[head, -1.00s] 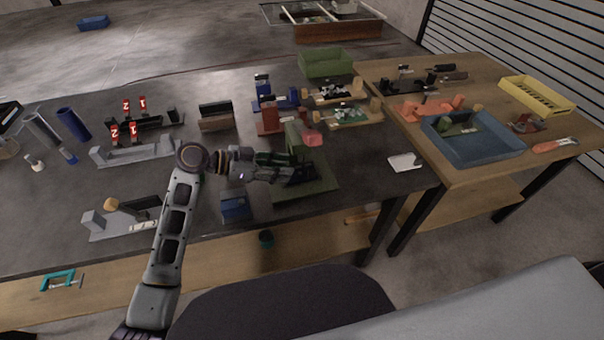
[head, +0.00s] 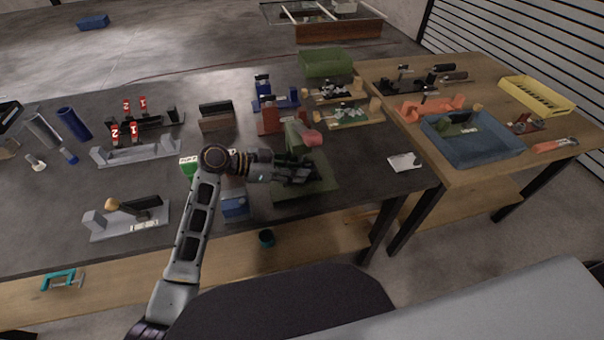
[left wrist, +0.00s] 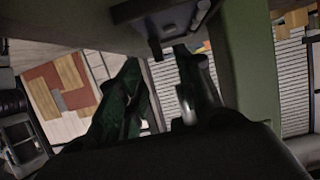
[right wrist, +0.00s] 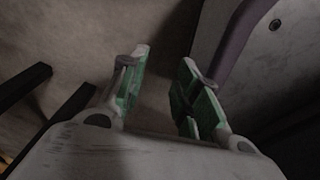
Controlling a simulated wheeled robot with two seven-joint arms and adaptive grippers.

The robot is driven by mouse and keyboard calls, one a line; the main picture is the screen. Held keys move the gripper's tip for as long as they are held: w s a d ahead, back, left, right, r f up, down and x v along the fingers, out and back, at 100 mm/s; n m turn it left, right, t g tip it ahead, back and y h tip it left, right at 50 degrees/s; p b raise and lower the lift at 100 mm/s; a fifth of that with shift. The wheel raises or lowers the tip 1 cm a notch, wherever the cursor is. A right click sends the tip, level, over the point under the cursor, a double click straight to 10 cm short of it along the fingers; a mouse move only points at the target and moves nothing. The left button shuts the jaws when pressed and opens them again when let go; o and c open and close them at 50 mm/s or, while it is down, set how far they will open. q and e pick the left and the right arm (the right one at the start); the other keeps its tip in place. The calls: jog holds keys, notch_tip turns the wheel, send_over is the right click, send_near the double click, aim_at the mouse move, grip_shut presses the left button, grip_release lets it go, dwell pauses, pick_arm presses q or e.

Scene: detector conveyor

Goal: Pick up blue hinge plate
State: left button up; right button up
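My left gripper (head: 312,172) is at the green fixture (head: 318,186) on the dark table, in front of its upright. In the left wrist view its two fingers (left wrist: 160,62) stand apart, with a gap between their tips. Just beyond the tips a dark blue-grey plate-like part (left wrist: 165,18) hangs against the pale green fixture; it may be the blue hinge plate, but its colour is too dark to be sure. I cannot tell whether the fingers touch it. My right gripper (right wrist: 165,62) is open and empty over the grey floor, and out of the head view.
A blue box (head: 235,208) stands near the table's front edge, left of the green fixture. A red fixture (head: 268,122), a blue fixture (head: 265,98) and a green bin (head: 325,62) are behind. A blue tray (head: 480,152) is on the wooden table. Table space right of the fixture is mostly clear.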

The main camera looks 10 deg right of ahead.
aim_at(314, 170)
pick_arm(q)
jog(key=shift+x, duration=1.7)
jog(key=shift+d+f, duration=0.1)
jog(key=shift+d, duration=0.2)
pick_arm(e)
jog(key=shift+s+d, duration=0.2)
jog(key=shift+d, duration=0.3)
jog(key=shift+s+d, duration=0.15)
jog(key=shift+d, duration=0.3)
pick_arm(q)
jog(key=c, duration=0.7)
grip_shut()
pick_arm(e)
jog(key=shift+s+a, duration=0.55)
jog(key=shift+a, duration=0.3)
